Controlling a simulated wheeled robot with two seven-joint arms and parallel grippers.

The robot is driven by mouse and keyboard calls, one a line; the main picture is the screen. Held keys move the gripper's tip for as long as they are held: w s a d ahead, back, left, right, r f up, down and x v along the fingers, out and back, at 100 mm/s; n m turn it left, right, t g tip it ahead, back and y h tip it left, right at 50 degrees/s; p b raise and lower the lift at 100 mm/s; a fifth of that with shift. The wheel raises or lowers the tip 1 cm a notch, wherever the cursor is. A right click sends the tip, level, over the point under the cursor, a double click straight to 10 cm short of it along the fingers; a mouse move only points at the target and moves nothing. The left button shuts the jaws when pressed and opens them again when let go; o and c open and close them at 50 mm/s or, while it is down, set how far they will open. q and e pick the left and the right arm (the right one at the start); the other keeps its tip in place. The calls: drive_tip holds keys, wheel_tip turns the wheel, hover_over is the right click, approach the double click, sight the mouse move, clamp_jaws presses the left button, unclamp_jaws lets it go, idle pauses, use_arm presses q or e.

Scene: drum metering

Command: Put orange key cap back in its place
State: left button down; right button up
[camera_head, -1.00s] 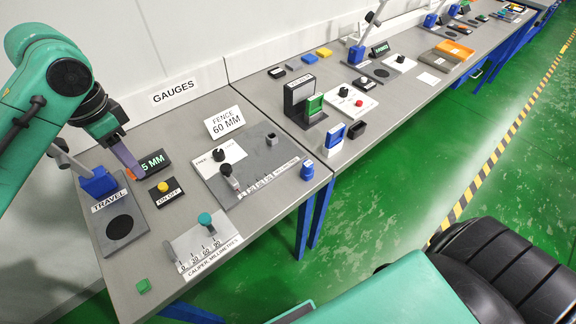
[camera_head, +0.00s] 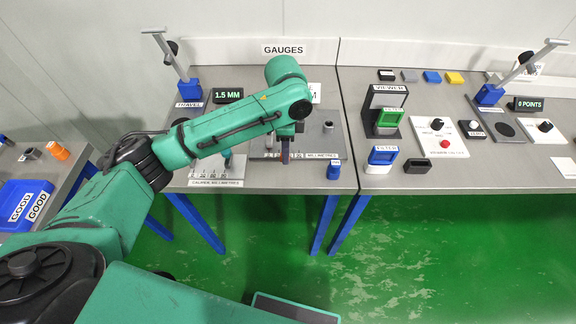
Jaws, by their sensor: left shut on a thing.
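My left gripper (camera_head: 285,156) points down over the front of the grey fence plate (camera_head: 258,150) on the gauges table. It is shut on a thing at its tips. The orange key cap cannot be made out there now; a small orange spot showed at the jaws a second ago. The caliper plate (camera_head: 216,183) with its teal knob lies left of the gripper, partly behind my arm. A blue stamp-like block (camera_head: 333,172) stands right of it. My right gripper is out of view.
An orange block (camera_head: 58,151) and a blue tray (camera_head: 22,204) are on the left table. Right of the table seam (camera_head: 345,110) stand a viewer (camera_head: 385,109) and a white panel (camera_head: 438,136) with knobs. Several coloured caps, one yellow (camera_head: 454,78), lie at the back.

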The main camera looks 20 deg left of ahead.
sight(287, 174)
use_arm(q)
wheel_tip(287, 174, down, 6)
drive_tip(key=shift+s+d+f, duration=0.1)
drive_tip(key=shift+f, duration=0.4)
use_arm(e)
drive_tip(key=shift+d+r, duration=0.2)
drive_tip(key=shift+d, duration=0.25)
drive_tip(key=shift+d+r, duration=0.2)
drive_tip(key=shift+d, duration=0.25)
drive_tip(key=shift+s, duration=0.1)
use_arm(q)
drive_tip(key=c, duration=0.6)
unclamp_jaws()
drive_tip(key=shift+f, duration=0.1)
drive_tip(key=shift+c, duration=0.2)
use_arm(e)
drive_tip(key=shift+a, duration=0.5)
use_arm(q)
wheel_tip(287, 174, up, 12)
drive_tip(key=shift+r+b, duration=0.2)
drive_tip(key=shift+b, duration=0.15)
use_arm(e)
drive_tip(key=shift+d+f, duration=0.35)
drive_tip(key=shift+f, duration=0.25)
use_arm(q)
drive_tip(key=shift+f, duration=0.1)
